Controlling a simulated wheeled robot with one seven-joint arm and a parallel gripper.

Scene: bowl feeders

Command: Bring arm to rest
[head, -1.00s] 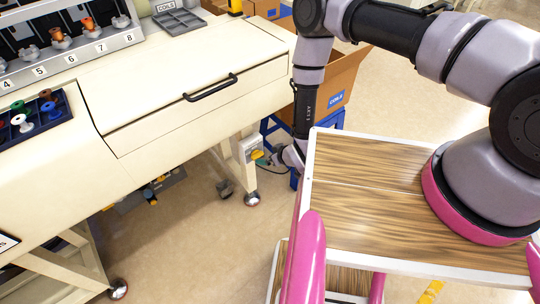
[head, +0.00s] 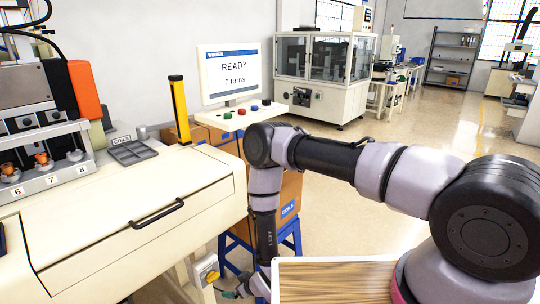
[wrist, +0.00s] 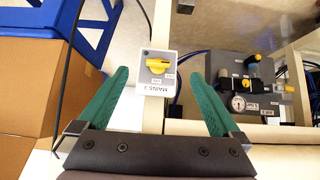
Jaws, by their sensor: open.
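My arm comes in from the right in the head view, bends at an elbow, and hangs down between the cream machine (head: 130,215) and my wooden-topped base. The arm's end is low, beside the machine's leg, and partly hidden behind the base's edge. In the wrist view my gripper (wrist: 153,100) has its two green fingers spread wide with nothing between them. Beyond the fingertips is a white switch box (wrist: 156,72) with a yellow rotary knob, marked MAINS 3. The gripper looks apart from it, though the exact gap cannot be told.
Cardboard boxes (wrist: 28,90) and a blue stand (wrist: 88,22) are close on the left in the wrist view. A pneumatic unit with a gauge (wrist: 238,103) is on the right. A monitor (head: 228,72) reads READY, 0 turns. Open floor (head: 400,135) lies behind the arm.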

